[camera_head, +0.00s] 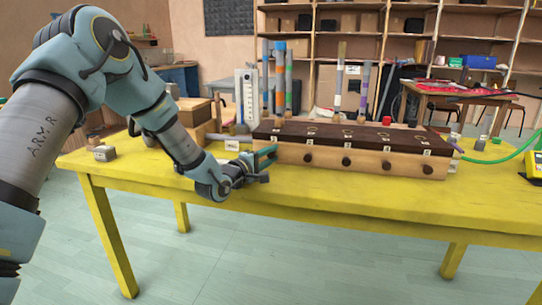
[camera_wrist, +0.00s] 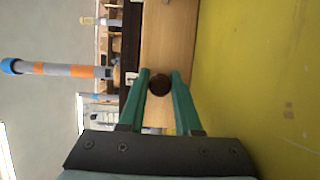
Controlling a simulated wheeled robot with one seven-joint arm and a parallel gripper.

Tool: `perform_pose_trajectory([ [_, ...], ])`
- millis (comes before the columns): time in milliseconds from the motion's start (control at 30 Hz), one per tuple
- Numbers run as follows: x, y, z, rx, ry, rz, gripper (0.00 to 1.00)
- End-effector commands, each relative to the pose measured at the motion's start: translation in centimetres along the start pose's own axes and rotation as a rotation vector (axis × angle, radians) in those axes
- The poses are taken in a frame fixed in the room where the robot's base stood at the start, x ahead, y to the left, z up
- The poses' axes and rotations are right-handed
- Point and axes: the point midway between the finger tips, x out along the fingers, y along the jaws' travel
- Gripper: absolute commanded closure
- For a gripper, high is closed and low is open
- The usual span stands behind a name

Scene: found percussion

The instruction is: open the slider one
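The wooden box (camera_head: 370,161) with a dark top stands on the yellow table. Several round dark knobs line its front; a clear one (camera_head: 308,157) is right of my gripper. My gripper (camera_head: 268,163) is at the left end of the box front, with its teal fingers spread. In the wrist view a dark round knob (camera_wrist: 160,85) shows between the fingertips of my gripper (camera_wrist: 161,75). This appears to be the leftmost knob, hidden behind the fingers in the head view. I cannot tell whether the fingers touch it.
Coloured upright tubes (camera_head: 280,80) stand behind the box. A small grey block (camera_head: 104,153) sits at the table's left. A green hose (camera_head: 500,155) lies to the right. The yellow table (camera_head: 350,197) is clear in front of the box.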

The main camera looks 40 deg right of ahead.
Motion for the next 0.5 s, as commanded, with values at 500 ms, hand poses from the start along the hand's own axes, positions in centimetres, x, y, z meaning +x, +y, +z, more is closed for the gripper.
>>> perform_pose_trajectory([
  [500,-0.02,-0.04,-0.01,0.0,0.0,-0.001,1.0],
])
